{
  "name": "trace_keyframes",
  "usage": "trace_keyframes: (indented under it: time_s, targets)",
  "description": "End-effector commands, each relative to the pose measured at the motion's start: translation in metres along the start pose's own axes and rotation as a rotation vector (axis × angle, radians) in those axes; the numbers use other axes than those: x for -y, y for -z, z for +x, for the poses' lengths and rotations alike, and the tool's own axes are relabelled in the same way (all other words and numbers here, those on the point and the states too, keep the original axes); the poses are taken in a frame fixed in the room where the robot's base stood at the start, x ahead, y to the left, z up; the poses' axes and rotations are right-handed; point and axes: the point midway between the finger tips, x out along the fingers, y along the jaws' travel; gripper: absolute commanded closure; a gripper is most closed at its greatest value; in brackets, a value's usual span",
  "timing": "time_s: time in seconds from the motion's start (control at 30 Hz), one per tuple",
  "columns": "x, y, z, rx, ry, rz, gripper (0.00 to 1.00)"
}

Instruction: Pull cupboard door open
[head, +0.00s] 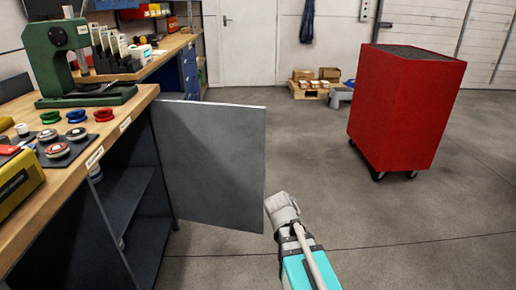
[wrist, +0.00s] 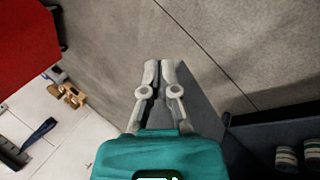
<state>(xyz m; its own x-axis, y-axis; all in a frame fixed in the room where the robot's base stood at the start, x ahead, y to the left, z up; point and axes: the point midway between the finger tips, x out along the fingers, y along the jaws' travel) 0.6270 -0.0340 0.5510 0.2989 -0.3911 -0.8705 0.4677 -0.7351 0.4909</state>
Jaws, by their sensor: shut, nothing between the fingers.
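The grey cupboard door (head: 208,150) stands swung out from the bench, well open, with its flat panel facing the head camera. The cupboard (head: 125,215) under the wooden bench shows its dark shelves. My gripper (head: 275,200) is at the door's free edge, at the lower right; whether it touches is unclear. In the wrist view the fingers of my gripper (wrist: 159,65) are together with nothing between them. The door (wrist: 200,105) shows there just right of the fingers, seen nearly along its edge. No handle is visible in either view.
A red wheeled cabinet (head: 405,110) stands at the right. The workbench (head: 140,98) carries a green press (head: 70,60) and coloured rings. Jars (wrist: 286,157) stand inside the cupboard. Bare concrete floor (head: 380,225) lies right of the door.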

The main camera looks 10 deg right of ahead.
Motion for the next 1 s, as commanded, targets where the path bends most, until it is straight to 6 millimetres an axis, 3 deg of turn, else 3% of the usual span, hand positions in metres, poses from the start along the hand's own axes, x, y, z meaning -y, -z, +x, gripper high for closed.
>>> trace_keyframes:
  time_s: [0.27, 0.5, 0.8, 1.0]
  targets:
    - [-0.049, 0.066, -0.015, -0.029, -0.396, -0.517, 1.0]
    - [-0.073, 0.13, -0.049, 0.041, -0.743, -0.989, 1.0]
    - [-0.069, 0.208, -0.101, 0.238, -1.137, -1.531, 1.0]
    - [-0.06, 0.234, -0.119, 0.341, -1.271, -1.712, 1.0]
